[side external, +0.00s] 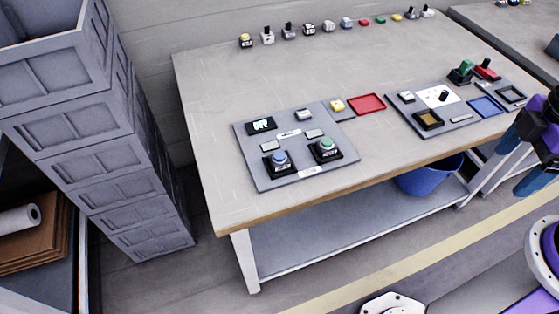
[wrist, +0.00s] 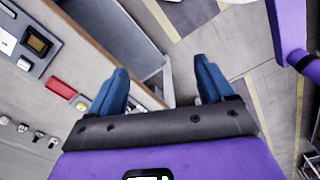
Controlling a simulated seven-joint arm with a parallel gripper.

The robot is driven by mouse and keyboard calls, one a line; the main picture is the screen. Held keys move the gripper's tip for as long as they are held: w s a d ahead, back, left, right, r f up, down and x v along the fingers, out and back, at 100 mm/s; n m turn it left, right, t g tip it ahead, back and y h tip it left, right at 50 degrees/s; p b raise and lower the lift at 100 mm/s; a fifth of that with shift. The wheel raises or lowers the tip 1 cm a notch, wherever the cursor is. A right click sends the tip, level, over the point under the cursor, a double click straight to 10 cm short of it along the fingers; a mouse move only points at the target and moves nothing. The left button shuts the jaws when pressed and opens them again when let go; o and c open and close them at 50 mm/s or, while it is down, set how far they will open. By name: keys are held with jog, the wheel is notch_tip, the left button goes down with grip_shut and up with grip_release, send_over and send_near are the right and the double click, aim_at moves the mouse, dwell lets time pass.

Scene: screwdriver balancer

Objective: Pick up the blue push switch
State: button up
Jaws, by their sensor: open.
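The blue push switch (side external: 279,160) has a round blue cap on a black base. It stands at the front of the left grey panel (side external: 262,181) on the table in the side external view. A similar green push switch (side external: 325,148) stands to its right on the same panel. My gripper (side external: 522,156) is at the right edge of that view, off the table's front side and far from the blue switch. In the wrist view my gripper (wrist: 161,66) has its two blue fingers wide apart with nothing between them. The blue switch is not visible there.
A red tray (side external: 366,104) and a yellow switch (side external: 337,106) lie between the left panel and the right panel (side external: 412,116). Several small switches line the table's back edge. A blue bin (side external: 428,178) is below the table. Grey crates (side external: 85,130) stand at left.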

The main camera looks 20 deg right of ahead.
jog(key=w+a+f+n+t+h, duration=0.3)
jog(key=w+a+n, duration=0.2)
jog(key=w+a, duration=0.2)
jog(key=w+a+f+n+t+h, duration=0.2)
jog(key=w+a+f+n+h, duration=0.15)
jog(key=w+a, duration=0.4)
jog(key=w+a+f+n+t+y, duration=0.1)
jog(key=a+f+n+t, duration=0.4)
jog(key=a, duration=0.5)
jog(key=w+a+f+n+t+y, duration=0.1)
jog(key=a+f+n+t+y, duration=0.2)
jog(key=a+n, duration=0.5)
jog(key=m+h, duration=0.1)
send_near(279, 156)
jog(key=x, duration=0.4)
jog(key=shift+w+f, duration=0.25)
jog(key=shift+f, duration=0.2)
jog(key=shift+r+x, duration=0.15)
jog(key=shift+x, duration=1.2)
jog(key=shift+r+x, duration=0.1)
jog(key=shift+x, duration=1.2)
jog(key=shift+w, duration=0.1)
jog(key=c, duration=1.1)
